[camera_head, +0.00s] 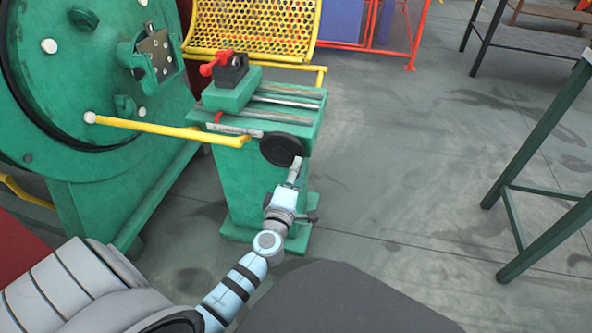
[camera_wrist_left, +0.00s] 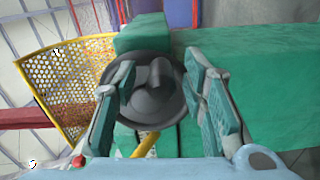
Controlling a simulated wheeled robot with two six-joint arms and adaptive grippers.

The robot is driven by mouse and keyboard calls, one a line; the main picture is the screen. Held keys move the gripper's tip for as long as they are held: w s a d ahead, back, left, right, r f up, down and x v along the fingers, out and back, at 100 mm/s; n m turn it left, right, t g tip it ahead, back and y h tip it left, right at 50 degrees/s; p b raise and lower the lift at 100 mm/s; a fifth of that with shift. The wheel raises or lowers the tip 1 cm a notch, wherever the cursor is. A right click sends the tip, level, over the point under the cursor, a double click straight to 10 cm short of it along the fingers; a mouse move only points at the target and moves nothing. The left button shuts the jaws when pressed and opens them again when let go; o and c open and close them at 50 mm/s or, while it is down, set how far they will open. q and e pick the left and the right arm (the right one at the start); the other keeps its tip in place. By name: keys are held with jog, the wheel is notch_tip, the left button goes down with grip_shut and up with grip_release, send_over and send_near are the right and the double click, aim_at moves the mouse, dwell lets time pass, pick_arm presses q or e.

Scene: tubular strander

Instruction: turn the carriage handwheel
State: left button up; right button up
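The carriage handwheel (camera_head: 282,150) is a dark round disc on the front end of the green carriage stand. In the left wrist view the grey handwheel (camera_wrist_left: 140,106), with a raised knob in its middle, faces me. My left gripper (camera_head: 295,166) is right in front of the wheel, at its lower right in the head view. In the left wrist view its two green-padded fingers (camera_wrist_left: 158,72) are spread apart, with the wheel and knob showing between them. I cannot tell whether a finger touches the rim. My right gripper is not in view.
The green carriage (camera_head: 234,96) carries a block with a red lever (camera_head: 216,63). A yellow bar (camera_head: 165,127) crosses from the big green machine disc (camera_head: 70,70) to near the wheel. A yellow mesh guard (camera_head: 252,28) stands behind. Floor to the right is clear up to a green-legged table (camera_head: 545,130).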

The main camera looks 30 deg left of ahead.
pick_arm(q)
jog(key=v, duration=0.6)
jog(key=shift+s, duration=0.3)
